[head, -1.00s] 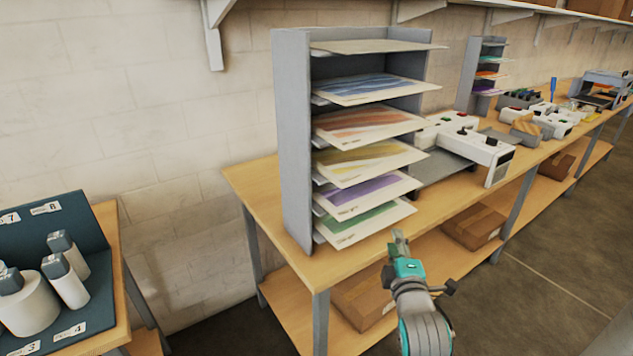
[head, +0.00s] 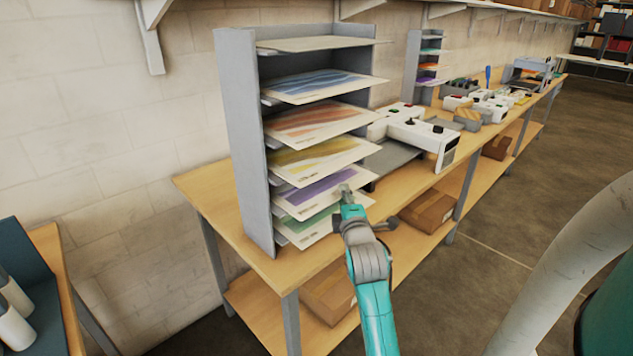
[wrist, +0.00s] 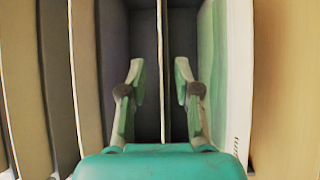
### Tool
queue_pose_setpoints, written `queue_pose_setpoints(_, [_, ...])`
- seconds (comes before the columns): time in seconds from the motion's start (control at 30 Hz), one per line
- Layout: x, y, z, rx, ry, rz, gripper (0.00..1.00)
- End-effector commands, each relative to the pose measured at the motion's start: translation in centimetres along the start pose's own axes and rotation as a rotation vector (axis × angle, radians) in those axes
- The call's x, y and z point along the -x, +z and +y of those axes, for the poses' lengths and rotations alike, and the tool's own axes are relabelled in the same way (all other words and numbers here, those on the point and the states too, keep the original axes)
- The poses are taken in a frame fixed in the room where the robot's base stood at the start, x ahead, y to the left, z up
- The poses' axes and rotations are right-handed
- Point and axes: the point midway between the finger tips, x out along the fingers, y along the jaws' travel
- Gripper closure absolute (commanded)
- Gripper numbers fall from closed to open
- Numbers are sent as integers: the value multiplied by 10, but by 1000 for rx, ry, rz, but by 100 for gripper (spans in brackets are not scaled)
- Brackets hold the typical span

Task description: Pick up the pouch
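Several pouches lie flat in a grey rack, their front edges sticking out. From the top they are a plain pale one (head: 315,44), then blue (head: 325,85), orange (head: 318,121), yellow (head: 318,157), purple (head: 322,188) and green (head: 305,229). My gripper (head: 346,190) is at the front right of the purple and green pouches. In the wrist view my gripper (wrist: 160,72) is open, with a thin pale edge (wrist: 160,40) between its fingers. The green pouch (wrist: 225,50) lies right of the fingers there. I cannot tell any contact.
The rack (head: 243,140) stands on a wooden workbench (head: 200,190). A white laminator (head: 425,135) is right of the rack. Cardboard boxes (head: 428,212) lie on the lower shelf. Another bench (head: 48,240) is at the lower left. The floor (head: 530,175) at right is open.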

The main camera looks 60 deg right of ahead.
Motion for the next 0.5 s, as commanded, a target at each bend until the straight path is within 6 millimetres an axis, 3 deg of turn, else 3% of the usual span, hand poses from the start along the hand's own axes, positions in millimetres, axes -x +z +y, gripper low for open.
queue_pose_setpoints(0.2, [-27, 0, -2, 0, 0, -1, 68])
queue_pose_setpoints(0.5, [-32, 0, -2, 0, 0, 0, 68])
